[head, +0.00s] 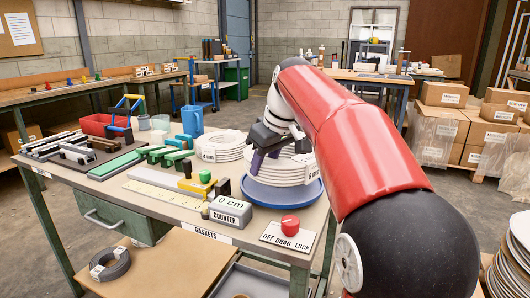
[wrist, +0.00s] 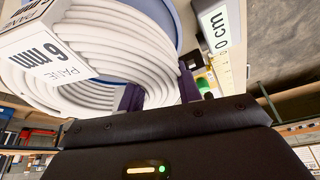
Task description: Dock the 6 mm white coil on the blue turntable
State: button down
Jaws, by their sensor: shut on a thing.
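The white coil (head: 290,170) with a tag reading 6 mm (wrist: 45,55) is at the blue turntable (head: 284,192), inside its raised rim. The coil also fills the upper left of the wrist view (wrist: 125,55), with the blue disc behind it. My gripper (head: 262,158) is shut on the coil's near-left side. Its purple fingers show at the coil's edge in the wrist view (wrist: 158,92). Whether the coil rests fully on the disc or sits slightly above it, I cannot tell.
Another tagged white coil stack (head: 228,147) stands close to the left. The counter (head: 229,211) reads 0 cm, beside a yellow rule (head: 165,194). A red knob (head: 290,226) marked OFF, DRAG, LOCK is in front. A blue jug (head: 192,121) and green blocks stand further left.

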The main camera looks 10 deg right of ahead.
aim_at(265, 178)
jog(key=shift+f+b, duration=1.3)
jog(key=shift+f, duration=0.05)
jog(key=shift+s+d+p, duration=0.1)
jog(key=shift+p, duration=0.2)
jog(key=shift+f+b, duration=0.5)
jog(key=shift+f, duration=0.1)
dwell(0.7)
jog(key=c, duration=1.3)
grip_release()
jog(key=shift+o, duration=0.2)
jog(key=shift+f, duration=0.1)
jog(key=shift+p+v, duration=1.55)
jog(key=shift+v, duration=3.95)
